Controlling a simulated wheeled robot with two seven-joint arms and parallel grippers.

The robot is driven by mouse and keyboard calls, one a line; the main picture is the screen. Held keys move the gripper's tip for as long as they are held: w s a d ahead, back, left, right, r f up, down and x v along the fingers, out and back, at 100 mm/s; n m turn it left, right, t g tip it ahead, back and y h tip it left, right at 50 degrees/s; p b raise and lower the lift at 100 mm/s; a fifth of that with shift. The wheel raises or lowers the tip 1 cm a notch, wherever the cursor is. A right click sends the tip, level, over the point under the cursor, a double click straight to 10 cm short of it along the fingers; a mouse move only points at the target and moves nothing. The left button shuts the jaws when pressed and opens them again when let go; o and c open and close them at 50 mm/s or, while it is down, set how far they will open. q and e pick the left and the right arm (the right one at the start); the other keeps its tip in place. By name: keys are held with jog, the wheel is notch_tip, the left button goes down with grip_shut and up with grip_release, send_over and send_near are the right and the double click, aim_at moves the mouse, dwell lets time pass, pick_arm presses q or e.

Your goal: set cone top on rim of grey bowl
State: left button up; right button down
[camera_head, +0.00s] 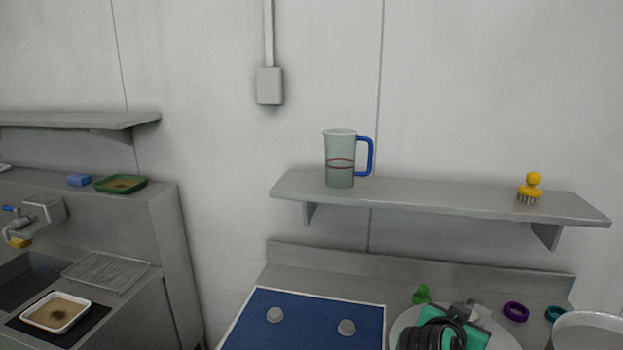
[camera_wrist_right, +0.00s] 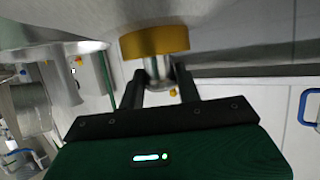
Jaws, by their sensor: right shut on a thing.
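My right gripper (camera_wrist_right: 158,88) is shut on the cone top's metal stem (camera_wrist_right: 157,70), just below a gold-yellow collar (camera_wrist_right: 155,40) in the right wrist view. A wide grey surface (camera_wrist_right: 225,28) spreads behind the collar and seems to belong to the same cone top. In the head view my right gripper covers the middle of a pale grey disc, seemingly the cone top (camera_head: 402,322), at the bottom edge. The grey bowl (camera_head: 590,318) stands at the bottom right corner, cut off by the picture edge, apart from the disc. My left gripper is not in view.
A blue board (camera_head: 300,325) with two grey knobs lies left of my gripper. A green piece (camera_head: 422,294), purple ring (camera_head: 516,311) and teal ring (camera_head: 555,314) lie on the counter. A shelf (camera_head: 440,193) above holds a jug (camera_head: 340,160) and yellow brush (camera_head: 531,188).

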jog(key=s+a+f+n+t+y, duration=0.1)
jog(key=s+a+f, duration=0.1)
jog(key=s+a+f+n+t+y, duration=0.1)
jog(key=s+a+f, duration=0.1)
jog(key=a+f, duration=0.1)
jog(key=s+a+f+n+y, duration=0.1)
jog(key=s+a+f, duration=0.1)
jog(key=a+f, duration=0.1)
jog(key=shift+a+f+n+t, duration=0.1)
jog(key=shift+a+n+t, duration=0.1)
jog(key=shift+n+t, duration=0.15)
